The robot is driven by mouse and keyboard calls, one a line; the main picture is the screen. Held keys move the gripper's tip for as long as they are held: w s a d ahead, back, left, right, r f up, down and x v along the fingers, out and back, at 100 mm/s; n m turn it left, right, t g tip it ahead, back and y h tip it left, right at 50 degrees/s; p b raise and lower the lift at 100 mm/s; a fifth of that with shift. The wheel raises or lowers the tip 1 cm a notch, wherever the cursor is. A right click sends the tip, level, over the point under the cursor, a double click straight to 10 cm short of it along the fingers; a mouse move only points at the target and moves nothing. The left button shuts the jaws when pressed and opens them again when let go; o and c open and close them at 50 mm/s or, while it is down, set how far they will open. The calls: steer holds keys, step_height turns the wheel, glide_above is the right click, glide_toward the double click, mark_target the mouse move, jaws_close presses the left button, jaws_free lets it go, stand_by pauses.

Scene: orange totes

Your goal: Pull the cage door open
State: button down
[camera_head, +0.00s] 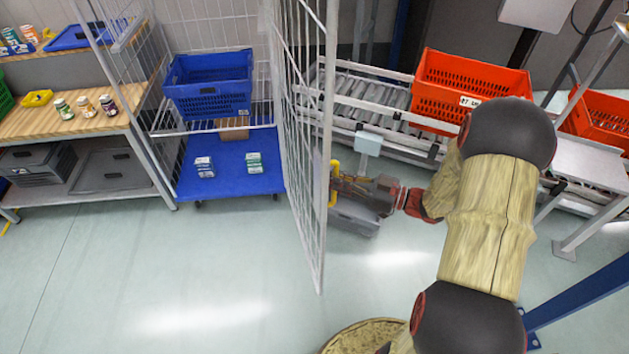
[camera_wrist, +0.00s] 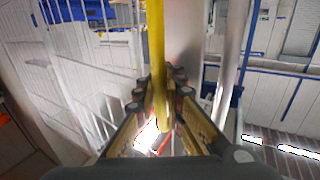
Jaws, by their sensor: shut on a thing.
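The cage door (camera_head: 305,130) is a tall white wire-mesh panel, seen nearly edge-on in the head view. It stands swung out from the cage, whose front is open. A yellow handle (camera_head: 333,185) sits on the door's outer edge; it also shows in the wrist view as a yellow bar (camera_wrist: 157,60). My gripper (camera_head: 342,186) is at the handle, to the right of the door. In the wrist view, my gripper (camera_wrist: 163,95) has its fingers on both sides of the bar, shut on it. The exact contact at the fingertips is partly hidden.
Inside the cage are a blue crate (camera_head: 210,98) on a shelf and small boxes on a blue base (camera_head: 228,176). A roller conveyor (camera_head: 375,95) with red totes (camera_head: 465,82) stands behind my arm. A wooden workbench (camera_head: 85,115) is at left. The floor in front is clear.

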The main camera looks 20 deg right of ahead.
steer(key=shift+n+g+y, duration=0.5)
steer(key=shift+g, duration=0.1)
steer(key=shift+s+d+f, duration=0.1)
steer(key=shift+d, duration=1.05)
steer(key=shift+s+d+f, duration=0.1)
steer(key=shift+d, duration=1)
steer(key=c, duration=2.2)
jaws_free()
steer(key=shift+s+r, duration=0.1)
steer(key=shift+o, duration=1.4)
steer(key=shift+d+r, duration=0.1)
steer(key=v, duration=1.1)
steer(key=shift+s+d, duration=0.2)
steer(key=shift+d, duration=0.2)
